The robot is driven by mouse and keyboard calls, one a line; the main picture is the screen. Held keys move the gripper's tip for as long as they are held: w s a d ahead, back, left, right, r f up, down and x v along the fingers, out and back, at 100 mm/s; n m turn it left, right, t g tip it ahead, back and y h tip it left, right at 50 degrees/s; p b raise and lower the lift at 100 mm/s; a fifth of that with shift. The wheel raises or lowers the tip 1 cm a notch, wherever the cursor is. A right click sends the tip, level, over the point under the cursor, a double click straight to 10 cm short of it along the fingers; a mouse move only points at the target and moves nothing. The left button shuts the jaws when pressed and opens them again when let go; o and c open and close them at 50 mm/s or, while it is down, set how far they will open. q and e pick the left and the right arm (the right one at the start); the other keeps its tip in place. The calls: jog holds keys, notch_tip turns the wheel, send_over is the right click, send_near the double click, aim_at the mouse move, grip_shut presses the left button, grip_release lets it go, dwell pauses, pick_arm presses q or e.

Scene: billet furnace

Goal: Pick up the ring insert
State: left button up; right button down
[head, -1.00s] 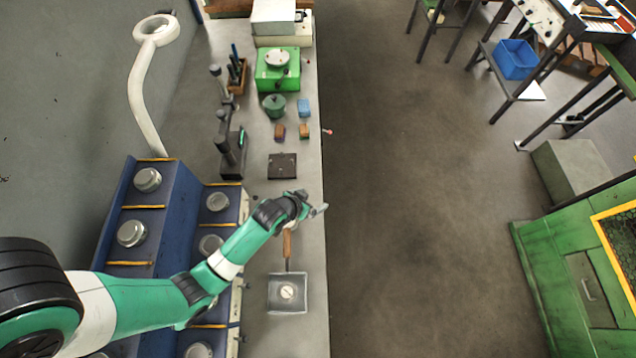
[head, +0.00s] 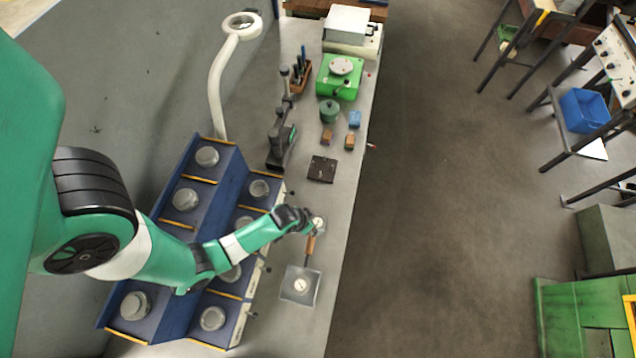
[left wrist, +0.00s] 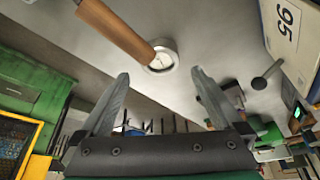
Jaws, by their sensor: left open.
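A small round silver piece with a pale, dial-like face (head: 320,223) lies on the bench just beyond my left gripper (head: 308,222). It also shows in the left wrist view (left wrist: 161,58), ahead of my open, empty fingers (left wrist: 160,73) and between their lines, apart from both. I cannot tell for sure that it is the ring insert. Another round pale piece (head: 300,286) lies in a square grey pan (head: 289,296). The pan's wooden handle (head: 311,244) points toward the gripper, and its end is close to the silver piece (left wrist: 118,28). My right gripper is not in view.
A blue stepped rack (head: 225,172) with several round grey pieces stands left of the gripper. Farther along the bench are a dark plate (head: 322,169), small blocks (head: 354,119), a green pot (head: 329,111) and a green device (head: 336,88). The bench's right edge is close.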

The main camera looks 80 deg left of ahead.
aim_at(317, 222)
pick_arm(q)
jog(key=b+x, duration=0.3)
jog(key=x, duration=0.2)
jog(key=shift+f+b, duration=0.35)
jog(key=shift+b, duration=0.05)
jog(key=shift+w+a+f, duration=0.1)
jog(key=shift+w+f, duration=0.05)
grip_shut()
